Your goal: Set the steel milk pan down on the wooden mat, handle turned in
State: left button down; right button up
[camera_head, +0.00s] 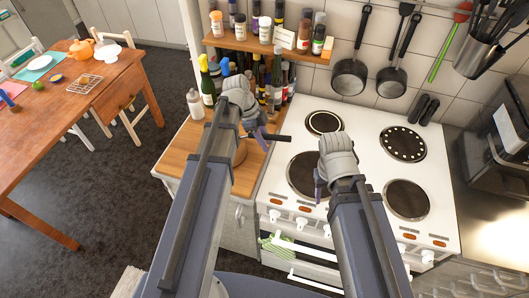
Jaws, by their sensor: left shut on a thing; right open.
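My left gripper (262,136) is over the wooden worktop left of the cooker. It is shut on the dark handle (279,137) of the milk pan, and the handle's end points right, towards the cooker. The pan's body is hidden behind my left arm, so I cannot tell whether it touches anything below. A round brown edge (241,152) shows beside the arm under the gripper; it looks like the wooden mat, mostly covered. My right gripper (319,186) is open and empty above the front left hotplate.
The white cooker (366,130) has several dark hotplates. Bottles (208,86) crowd the back of the worktop (181,150), under a spice shelf (270,44). Pans (350,76) hang on the wall. The worktop's front left is clear. A dining table (95,100) stands far left.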

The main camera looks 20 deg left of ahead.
pick_arm(q)
notch_tip(320, 180, down, 4)
jog(key=b, duration=0.3)
jog(key=shift+r+b, duration=0.2)
jog(key=shift+b, duration=0.15)
pick_arm(e)
notch_tip(320, 180, down, 4)
jog(key=shift+r, duration=0.2)
pick_arm(q)
jog(key=shift+f, duration=0.15)
pick_arm(e)
jog(key=shift+f, duration=0.15)
pick_arm(q)
jog(key=c, duration=0.6)
grip_release()
jog(key=shift+c, duration=0.2)
